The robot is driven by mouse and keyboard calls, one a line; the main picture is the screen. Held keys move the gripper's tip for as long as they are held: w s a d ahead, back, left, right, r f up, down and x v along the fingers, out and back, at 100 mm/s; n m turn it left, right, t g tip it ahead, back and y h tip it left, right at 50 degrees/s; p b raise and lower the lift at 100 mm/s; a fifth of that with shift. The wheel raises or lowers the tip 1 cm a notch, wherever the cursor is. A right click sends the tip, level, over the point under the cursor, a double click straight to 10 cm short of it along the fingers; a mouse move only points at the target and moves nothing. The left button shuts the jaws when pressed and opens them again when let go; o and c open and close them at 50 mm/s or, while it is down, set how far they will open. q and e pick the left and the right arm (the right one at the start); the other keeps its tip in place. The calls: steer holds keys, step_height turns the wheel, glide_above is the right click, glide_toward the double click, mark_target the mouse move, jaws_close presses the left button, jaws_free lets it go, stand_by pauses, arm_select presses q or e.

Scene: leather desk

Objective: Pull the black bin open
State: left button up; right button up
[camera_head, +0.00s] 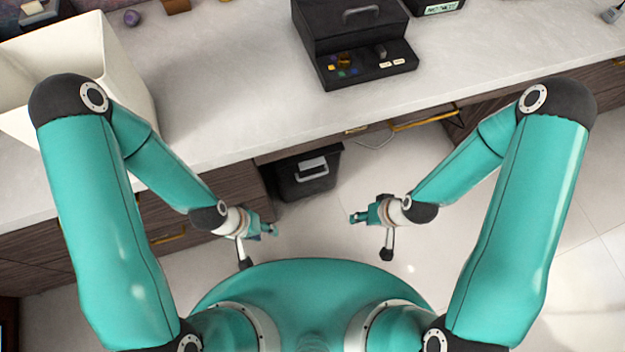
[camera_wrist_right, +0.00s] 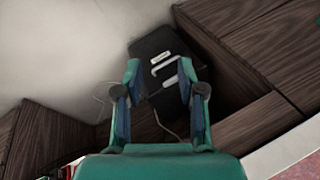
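The black bin (camera_head: 291,185) stands on the floor under the desk, with a pale grey handle (camera_head: 312,169) on its top. It also shows in the right wrist view (camera_wrist_right: 150,48), beyond and between my fingers, with its pale handle. My right gripper (camera_head: 354,217) is to the right of and nearer than the bin, apart from it. The right wrist view shows the right gripper (camera_wrist_right: 160,72) open and empty. My left gripper (camera_head: 272,230) is on the near left side of the bin, apart from it; its finger gap is too small to tell.
The pale desk top (camera_head: 235,95) overhangs the bin. A dark wooden cabinet (camera_head: 215,185) stands at its left. A black box (camera_head: 350,40) and a large white container (camera_head: 130,75) stand on the desk. A brass-coloured drawer handle (camera_head: 422,121) is at the right. Floor between my grippers is clear.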

steer(key=w+d+f+n+t+y+b, duration=0.3)
steer(key=w+f+n+t+b, duration=0.5)
steer(key=w+f+n+b, duration=0.9)
step_height(320, 180, down, 16)
steer(key=w+n+g+y+b, duration=0.1)
steer(key=n+y+b, duration=0.9)
steer(key=n+b, duration=0.7)
steer(key=w+a+r+b, duration=0.1)
steer(key=w+a, duration=0.2)
steer(key=a, duration=0.4)
steer(key=w+a+r+m+b, duration=0.1)
steer(key=w+a+b, duration=0.1)
steer(key=w+a, duration=0.2)
steer(key=a, duration=0.3)
steer(key=shift+w+a, duration=0.15)
steer(key=shift+a, duration=0.2)
steer(key=shift+r, duration=0.1)
jaws_close()
